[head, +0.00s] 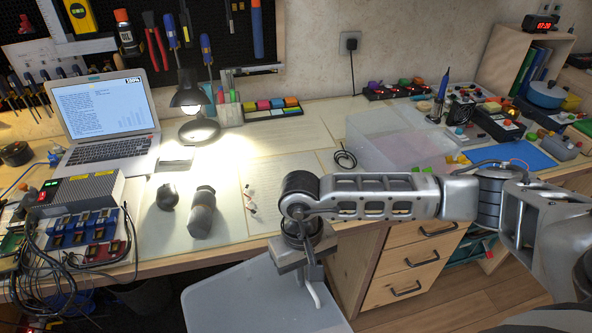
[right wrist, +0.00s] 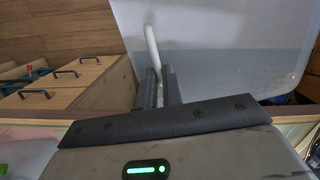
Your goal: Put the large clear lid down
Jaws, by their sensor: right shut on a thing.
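The large clear lid (head: 255,298) is a translucent grey sheet with rounded corners, at the bottom of the head view. It hangs in front of the desk's front edge, over the floor. My right gripper (head: 313,268) is shut on it at its right side, where a white, handle-like bar shows. In the right wrist view the lid (right wrist: 230,45) spreads beyond the fingers (right wrist: 165,85), which close by the white bar (right wrist: 152,45). The lid's lower part is cut off in the head view. My left gripper is not in view.
A large clear box (head: 400,150) stands on the desk at centre right. A dark round object (head: 167,196) and a grey faceted object (head: 202,213) lie left of my arm. The laptop (head: 105,110) and lamp (head: 190,98) stand behind. Drawers (head: 420,258) are below the desk.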

